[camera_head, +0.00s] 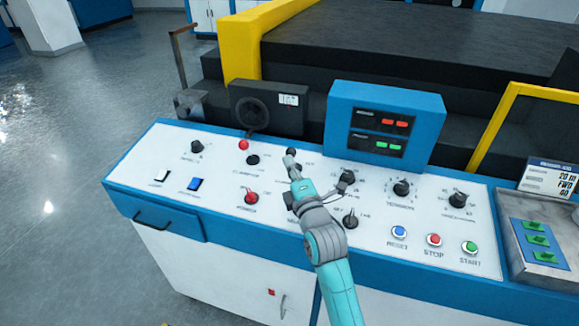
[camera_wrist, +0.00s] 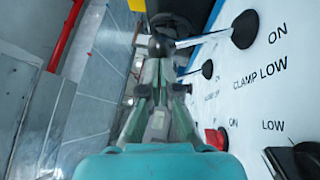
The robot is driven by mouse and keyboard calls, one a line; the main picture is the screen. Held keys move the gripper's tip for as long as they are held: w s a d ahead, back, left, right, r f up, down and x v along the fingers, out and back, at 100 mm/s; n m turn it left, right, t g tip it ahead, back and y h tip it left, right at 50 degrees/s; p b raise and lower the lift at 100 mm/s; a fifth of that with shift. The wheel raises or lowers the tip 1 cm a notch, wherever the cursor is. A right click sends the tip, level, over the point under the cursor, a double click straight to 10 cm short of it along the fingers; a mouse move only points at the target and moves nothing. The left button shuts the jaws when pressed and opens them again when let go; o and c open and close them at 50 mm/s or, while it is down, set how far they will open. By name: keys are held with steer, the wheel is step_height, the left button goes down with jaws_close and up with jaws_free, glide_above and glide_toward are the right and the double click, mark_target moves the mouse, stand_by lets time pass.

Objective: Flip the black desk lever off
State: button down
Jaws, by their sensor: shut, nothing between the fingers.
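The black desk lever shows its round black knob (camera_head: 291,152) at the back middle of the white control desk (camera_head: 330,232). In the wrist view the lever (camera_wrist: 188,42) has a silver shaft running from a black base beside an "ON" label to the black knob. My gripper (camera_head: 289,164) is at the knob in the head view. In the wrist view its fingers (camera_wrist: 160,84) are shut, with nothing held, and point at the knob. I cannot tell whether they touch it. The arm hides the lever's base in the head view.
A red-knobbed lever (camera_head: 244,146) stands just left of the black one. A red knob (camera_head: 251,198), several black dials and a blue display box (camera_head: 386,122) are nearby. Reset (camera_head: 399,232), stop (camera_head: 434,240) and start (camera_head: 470,247) buttons line the front right.

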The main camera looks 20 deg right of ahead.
mark_target(295, 151)
steer(key=shift+w+d+r+m+g, duration=0.25)
steer(key=shift+w+r+m+g, duration=0.1)
steer(key=shift+r+m+g, duration=0.1)
steer(key=shift+w+d+r+m+g, duration=0.25)
steer(key=shift+w+r+m+g, duration=0.1)
steer(key=shift+r+g, duration=0.1)
steer(key=shift+w+d+r+m+g, duration=0.55)
steer(key=shift+w+g, duration=0.2)
steer(key=shift+g, duration=0.15)
steer(key=shift+w+d+r, duration=0.2)
steer(key=shift+w+d, duration=0.5)
steer(key=shift+w, duration=0.25)
